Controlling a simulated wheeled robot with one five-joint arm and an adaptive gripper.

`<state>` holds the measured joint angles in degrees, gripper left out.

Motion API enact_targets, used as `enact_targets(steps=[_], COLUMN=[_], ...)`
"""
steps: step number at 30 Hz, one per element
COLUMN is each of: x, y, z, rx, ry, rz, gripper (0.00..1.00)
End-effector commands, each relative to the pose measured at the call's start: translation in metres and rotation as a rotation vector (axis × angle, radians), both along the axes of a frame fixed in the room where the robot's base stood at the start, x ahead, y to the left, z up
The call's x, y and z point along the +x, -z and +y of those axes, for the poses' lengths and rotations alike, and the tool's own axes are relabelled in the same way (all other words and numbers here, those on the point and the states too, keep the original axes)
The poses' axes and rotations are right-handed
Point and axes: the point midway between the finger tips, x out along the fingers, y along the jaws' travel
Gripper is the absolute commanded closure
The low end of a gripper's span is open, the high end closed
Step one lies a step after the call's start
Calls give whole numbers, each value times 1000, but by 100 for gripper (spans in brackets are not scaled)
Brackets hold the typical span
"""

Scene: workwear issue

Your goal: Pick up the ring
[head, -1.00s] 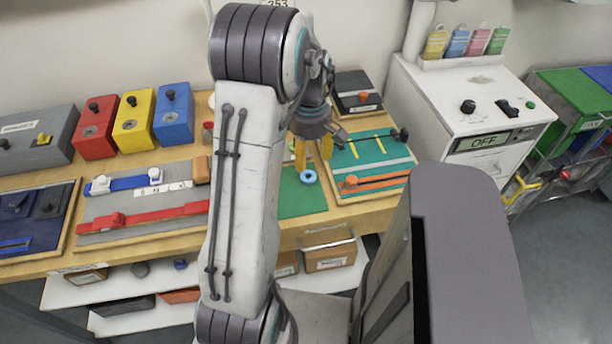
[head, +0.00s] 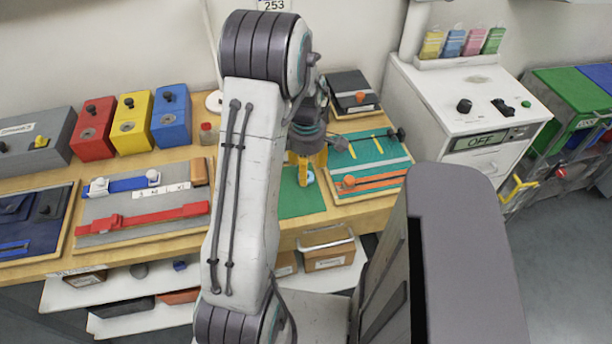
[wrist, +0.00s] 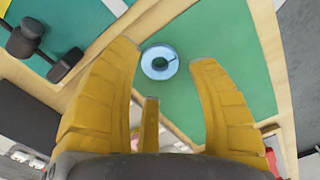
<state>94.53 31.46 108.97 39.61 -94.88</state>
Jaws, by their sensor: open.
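The ring (wrist: 146,67) is light blue with a dark centre and lies on a green mat (wrist: 225,40) on the bench. In the wrist view it sits ahead of the yellow fingers, nearer the left fingertip. My gripper (wrist: 166,57) is open, with nothing between its fingers. In the head view my gripper (head: 307,163) is over the green mat, and the ring (head: 309,178) is partly hidden behind the yellow fingers.
To the right is a teal board (head: 372,160) with yellow strips and an orange-knobbed bar. To the left is a grey board (head: 140,207) with blue and red bars. Red, yellow and blue boxes (head: 130,125) stand behind. A white OFF machine (head: 470,110) stands right.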

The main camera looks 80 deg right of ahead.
Motion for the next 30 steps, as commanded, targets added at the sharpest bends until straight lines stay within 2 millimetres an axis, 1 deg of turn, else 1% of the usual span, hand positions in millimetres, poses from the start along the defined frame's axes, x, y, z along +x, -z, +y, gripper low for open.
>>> enact_targets(steps=[3,7,11,18,26,30], x=[1,1,1,1,1,1], y=[14,25,29,29,29,29], z=[1,1,0,0,0,0], rx=[3,1,-1,-1,-1,-1], ry=[0,0,1,1,1,1], rz=[0,0,0,0,0,0], gripper=[46,46,46,46,68,69])
